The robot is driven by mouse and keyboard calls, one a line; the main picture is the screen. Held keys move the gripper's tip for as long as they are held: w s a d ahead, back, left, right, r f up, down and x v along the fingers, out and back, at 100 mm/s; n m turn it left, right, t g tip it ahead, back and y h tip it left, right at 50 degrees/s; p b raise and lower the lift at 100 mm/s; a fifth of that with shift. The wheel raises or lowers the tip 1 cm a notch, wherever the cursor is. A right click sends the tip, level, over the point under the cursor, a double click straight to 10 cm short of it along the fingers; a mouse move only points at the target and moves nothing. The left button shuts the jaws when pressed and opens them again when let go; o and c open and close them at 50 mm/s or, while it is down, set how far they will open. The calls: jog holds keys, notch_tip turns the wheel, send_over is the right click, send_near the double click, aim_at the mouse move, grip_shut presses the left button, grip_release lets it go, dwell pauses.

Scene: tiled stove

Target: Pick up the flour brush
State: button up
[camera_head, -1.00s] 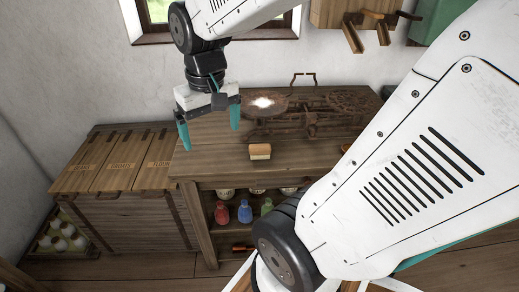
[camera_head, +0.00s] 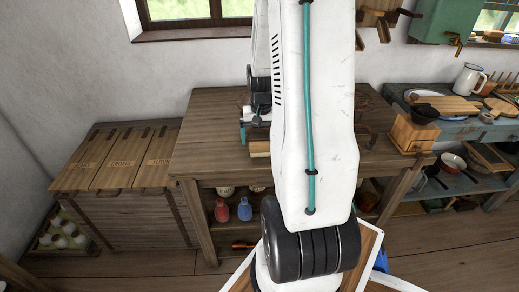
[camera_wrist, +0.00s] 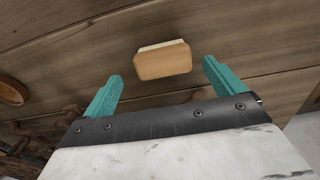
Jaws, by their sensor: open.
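The flour brush (camera_wrist: 163,62) is a small block with a tan wooden back and a pale bristle edge. In the wrist view it lies on the wooden table top, ahead of my gripper (camera_wrist: 162,82) and centred between the two teal fingertips. The fingers are open, with nothing between them. In the head view the brush (camera_head: 259,149) sits near the table's front edge, its right part hidden behind my arm. My gripper (camera_head: 243,130) shows just behind and left of it, mostly hidden by my arm.
The wooden table (camera_head: 210,140) has bare room on its left. A wooden box-shaped grinder (camera_head: 408,136) stands at its right end. Bottles (camera_head: 245,209) sit on the shelf below. Lidded bins (camera_head: 115,160) stand left. In the wrist view, dark ironwork lies at lower left.

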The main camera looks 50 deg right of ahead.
aim_at(260, 144)
jog(key=f, duration=0.4)
jog(key=shift+w+a+f, duration=0.1)
jog(key=shift+a+f, duration=0.15)
jog(key=shift+c, duration=0.3)
jog(key=c, duration=1)
jog(key=shift+r, duration=0.2)
